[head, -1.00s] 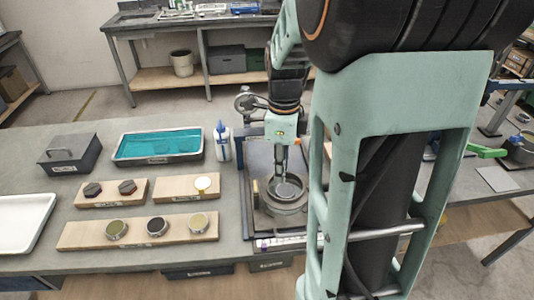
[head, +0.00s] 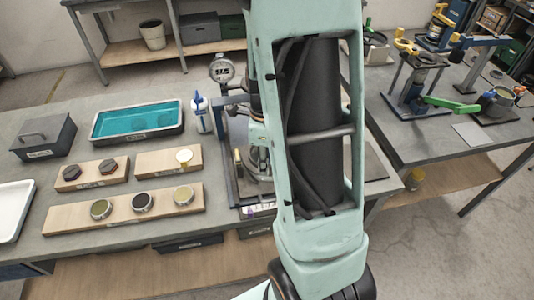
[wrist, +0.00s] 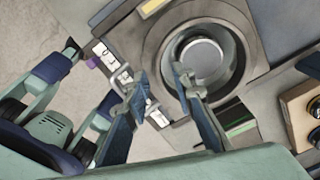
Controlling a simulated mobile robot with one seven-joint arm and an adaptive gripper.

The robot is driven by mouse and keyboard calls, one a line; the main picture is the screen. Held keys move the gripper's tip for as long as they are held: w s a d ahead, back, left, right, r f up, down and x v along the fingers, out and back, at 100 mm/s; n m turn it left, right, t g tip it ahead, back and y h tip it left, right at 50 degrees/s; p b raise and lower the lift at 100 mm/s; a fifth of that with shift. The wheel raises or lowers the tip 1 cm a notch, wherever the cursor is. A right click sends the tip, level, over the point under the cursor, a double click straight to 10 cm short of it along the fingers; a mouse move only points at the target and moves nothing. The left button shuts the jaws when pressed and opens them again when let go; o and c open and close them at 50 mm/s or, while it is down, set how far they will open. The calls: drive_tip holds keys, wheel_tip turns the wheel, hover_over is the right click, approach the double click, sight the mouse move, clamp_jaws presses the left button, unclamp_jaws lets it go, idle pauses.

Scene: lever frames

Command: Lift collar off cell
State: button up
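The cell (wrist: 197,58) shows in the wrist view as a round grey fixture on a dark base, with a pale metal disc in its middle. A wide ring (wrist: 240,50) surrounds the disc; I cannot tell for sure whether this ring is the collar. My gripper (wrist: 161,74) is open, with its two blue-grey fingers apart and nothing held between them. The fingertips overlap the near edge of the ring in the picture; contact cannot be told. In the head view my arm hides most of the cell (head: 252,163) and the gripper.
A dial gauge (head: 222,70) stands behind the cell, with a white bottle (head: 202,113) to its left. Wooden boards with round pieces (head: 75,219), a teal-filled tray (head: 137,122) and a dark box (head: 43,137) are further left. Another bench (head: 432,143) stands right.

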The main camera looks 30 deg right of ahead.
clamp_jaws()
idle(0.5)
